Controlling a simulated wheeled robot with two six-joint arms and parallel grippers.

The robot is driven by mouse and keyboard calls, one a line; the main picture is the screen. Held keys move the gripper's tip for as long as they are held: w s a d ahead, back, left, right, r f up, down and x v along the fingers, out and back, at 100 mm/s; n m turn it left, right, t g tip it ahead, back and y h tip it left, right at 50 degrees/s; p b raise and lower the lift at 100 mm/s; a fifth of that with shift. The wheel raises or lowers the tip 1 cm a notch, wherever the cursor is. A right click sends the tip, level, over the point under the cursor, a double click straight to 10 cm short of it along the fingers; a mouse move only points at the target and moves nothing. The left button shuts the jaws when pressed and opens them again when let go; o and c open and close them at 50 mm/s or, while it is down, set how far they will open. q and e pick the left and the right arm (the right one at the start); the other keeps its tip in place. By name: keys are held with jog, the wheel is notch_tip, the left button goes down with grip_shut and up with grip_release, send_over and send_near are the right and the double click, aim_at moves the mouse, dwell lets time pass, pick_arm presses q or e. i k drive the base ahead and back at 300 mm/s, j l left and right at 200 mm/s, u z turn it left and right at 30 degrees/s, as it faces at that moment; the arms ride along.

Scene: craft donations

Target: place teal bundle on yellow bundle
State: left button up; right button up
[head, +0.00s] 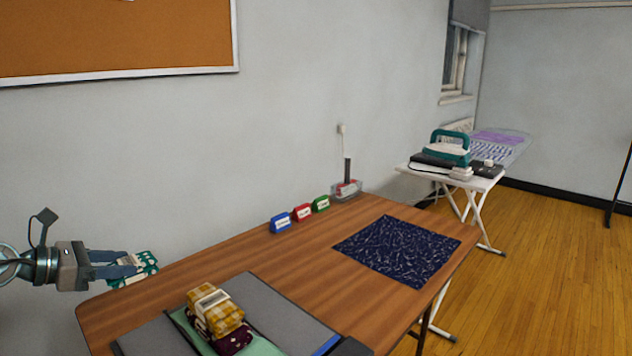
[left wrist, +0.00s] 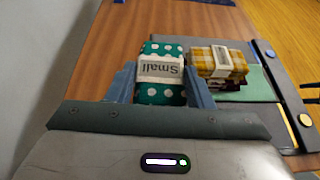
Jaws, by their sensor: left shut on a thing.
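The teal bundle with white dots (head: 147,266) is in my left gripper (head: 128,270) at the left of the head view. In the left wrist view the teal bundle (left wrist: 162,92) sits between the two fingers, with a pale band reading "Small". My left gripper is shut on it. The yellow checked bundle (head: 224,314) has a pale band and lies on top of a dark maroon bundle (head: 235,342). In the left wrist view the yellow bundle (left wrist: 232,63) is right of the held teal bundle, apart from it. My right gripper is not in view.
The stack stands on a green sheet (head: 262,347) on a grey board (head: 285,318) on the wooden table (head: 320,239). Blue, red (head: 303,212) and green labelled blocks stand along the back edge. A dark patterned cloth (head: 398,248) lies flat at right.

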aim_at(205, 291)
jog(key=k+l, duration=0.8)
